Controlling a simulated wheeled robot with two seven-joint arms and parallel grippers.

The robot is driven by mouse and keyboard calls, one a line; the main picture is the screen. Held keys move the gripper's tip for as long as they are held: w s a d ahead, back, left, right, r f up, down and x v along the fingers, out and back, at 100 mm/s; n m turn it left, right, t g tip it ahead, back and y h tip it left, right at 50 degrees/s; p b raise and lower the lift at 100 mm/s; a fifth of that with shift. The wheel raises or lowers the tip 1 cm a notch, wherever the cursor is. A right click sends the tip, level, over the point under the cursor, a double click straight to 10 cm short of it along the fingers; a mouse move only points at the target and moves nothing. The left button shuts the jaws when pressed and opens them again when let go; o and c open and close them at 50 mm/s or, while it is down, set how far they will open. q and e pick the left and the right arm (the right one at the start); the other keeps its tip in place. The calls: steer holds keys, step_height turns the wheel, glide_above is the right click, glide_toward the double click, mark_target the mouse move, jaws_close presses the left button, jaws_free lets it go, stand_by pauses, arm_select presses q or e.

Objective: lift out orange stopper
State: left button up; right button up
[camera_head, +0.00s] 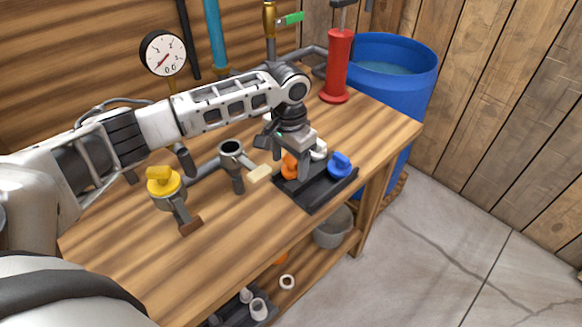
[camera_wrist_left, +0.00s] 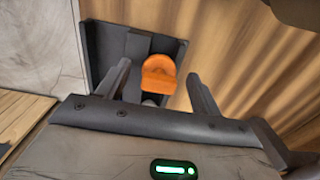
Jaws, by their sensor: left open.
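The orange stopper (camera_head: 289,168) stands in a black tray (camera_head: 315,200) on the wooden bench, partly hidden behind a finger of my left gripper (camera_head: 291,170). In the left wrist view the orange stopper (camera_wrist_left: 159,74) shows between the two spread fingers of my left gripper (camera_wrist_left: 158,70), near their tips. The gripper is open and points down at the stopper from above. I cannot tell whether a finger touches it. My right gripper is not in view.
A blue stopper (camera_head: 340,165) and a white one (camera_head: 319,149) share the tray. A yellow stopper (camera_head: 163,182) sits on a pipe at the left. A red pump (camera_head: 337,66) stands behind, beside a blue barrel (camera_head: 398,72). The bench front is clear.

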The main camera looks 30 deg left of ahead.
arm_select(q)
steer(key=shift+f, duration=0.4)
steer(key=c, duration=1.1)
steer(key=shift+o, duration=0.2)
steer(key=shift+r, duration=0.1)
